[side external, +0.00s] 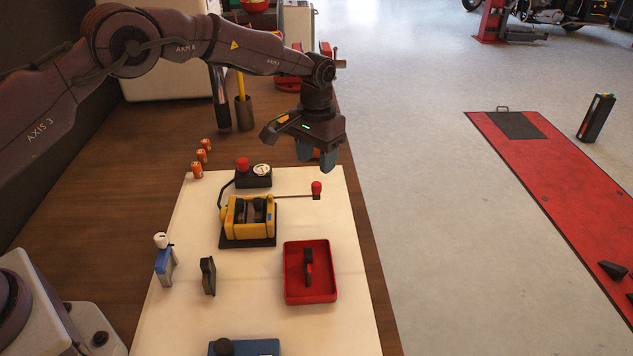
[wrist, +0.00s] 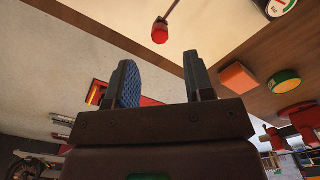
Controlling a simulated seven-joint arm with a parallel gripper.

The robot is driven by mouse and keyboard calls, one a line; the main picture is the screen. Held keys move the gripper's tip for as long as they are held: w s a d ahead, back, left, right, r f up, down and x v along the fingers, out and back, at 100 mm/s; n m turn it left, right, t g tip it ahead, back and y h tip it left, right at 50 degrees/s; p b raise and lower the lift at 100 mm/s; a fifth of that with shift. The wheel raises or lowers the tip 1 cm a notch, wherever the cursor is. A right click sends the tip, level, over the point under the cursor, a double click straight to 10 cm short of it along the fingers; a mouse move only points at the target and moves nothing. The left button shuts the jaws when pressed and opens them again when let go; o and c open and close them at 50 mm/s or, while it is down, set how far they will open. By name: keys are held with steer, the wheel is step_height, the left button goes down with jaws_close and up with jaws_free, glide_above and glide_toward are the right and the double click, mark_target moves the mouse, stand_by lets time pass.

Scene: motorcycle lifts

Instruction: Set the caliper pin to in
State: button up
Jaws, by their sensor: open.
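A yellow caliper (side external: 236,217) stands on a dark base on the pale mat. A thin metal rod (side external: 290,197), which looks like the caliper pin, reaches out from it to the right and ends in a red knob (side external: 316,188). The red knob also shows in the wrist view (wrist: 160,33), above and between the fingertips. My gripper (side external: 317,163) is open and empty, its fingers pointing down above and a little behind the knob, apart from it. The wrist view shows my two fingers spread (wrist: 162,75). How far the pin sits inside the caliper is hidden.
A black box with a gauge and red button (side external: 253,177) stands behind the caliper. A red tray (side external: 290,292) with a dark part lies in front. A blue part (side external: 166,266) and a black pad (side external: 208,276) stand left.

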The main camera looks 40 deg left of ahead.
mark_target(317, 184)
step_height(317, 184, down, 7)
steer(key=shift+r, duration=0.15)
